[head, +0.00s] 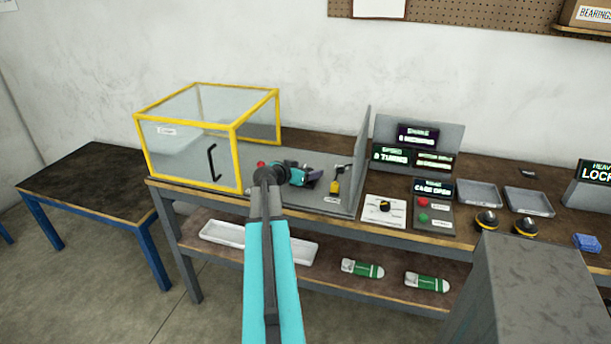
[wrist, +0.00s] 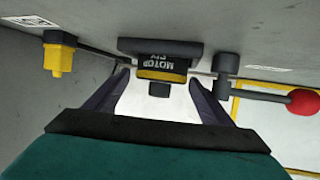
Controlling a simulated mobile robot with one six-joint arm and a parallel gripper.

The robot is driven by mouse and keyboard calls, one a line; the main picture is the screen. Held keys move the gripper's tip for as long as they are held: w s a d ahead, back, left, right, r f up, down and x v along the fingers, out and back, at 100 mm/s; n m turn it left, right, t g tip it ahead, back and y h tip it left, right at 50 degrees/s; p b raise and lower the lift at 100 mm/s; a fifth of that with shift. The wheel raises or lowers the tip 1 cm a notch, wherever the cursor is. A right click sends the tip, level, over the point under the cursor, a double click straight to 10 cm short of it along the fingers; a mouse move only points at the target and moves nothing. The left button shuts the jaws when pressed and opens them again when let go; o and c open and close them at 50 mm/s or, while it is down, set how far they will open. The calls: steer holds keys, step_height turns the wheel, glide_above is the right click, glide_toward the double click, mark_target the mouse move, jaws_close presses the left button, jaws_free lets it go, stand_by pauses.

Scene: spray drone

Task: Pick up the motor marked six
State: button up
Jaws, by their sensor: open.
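The motor marked six (wrist: 162,66) is in the middle of the wrist view, a black body with a yellow band and its label upside down. It is mounted on a dark block on a grey surface. My gripper (wrist: 159,80) is open, with one dark finger on each side of the motor's lower end; I cannot tell whether either touches it. In the head view my gripper (head: 316,181) is over the grey panel beside the yellow-framed case, and I cannot make out the motor there.
A yellow fitting (wrist: 59,57) and a red-knobbed lever (wrist: 303,103) flank the motor. The yellow-framed clear case (head: 238,155) stands left of my gripper, and an upright grey panel (head: 361,160) stands right. Control boxes and trays (head: 478,194) fill the bench further right.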

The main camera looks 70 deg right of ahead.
steer(key=shift+c, duration=0.2)
steer(key=c, duration=1.5)
steer(key=shift+r, duration=0.15)
steer(key=shift+c, duration=0.2)
steer(key=shift+r+b, duration=0.6)
steer(key=shift+r, duration=1.1)
steer(key=s+a, duration=0.1)
steer(key=a, duration=0.2)
steer(key=s+a+b, duration=0.1)
steer(key=a, duration=0.3)
steer(key=s+a+b, duration=0.1)
steer(key=a, duration=0.2)
steer(key=shift+s+a+r, duration=0.15)
steer(key=shift+s+r, duration=0.15)
steer(key=shift+r, duration=0.1)
steer(key=shift+s+a+b, duration=0.2)
steer(key=shift+a+b, duration=0.3)
steer(key=shift+s+a+b, duration=0.15)
steer(key=shift+a+b, duration=0.3)
steer(key=shift+a, duration=0.05)
steer(key=shift+w+d+r+b, duration=0.1)
steer(key=shift+w+b, duration=0.05)
steer(key=shift+b, duration=0.4)
steer(key=a+b, duration=0.1)
steer(key=b, duration=0.8)
steer(key=shift+s, duration=0.3)
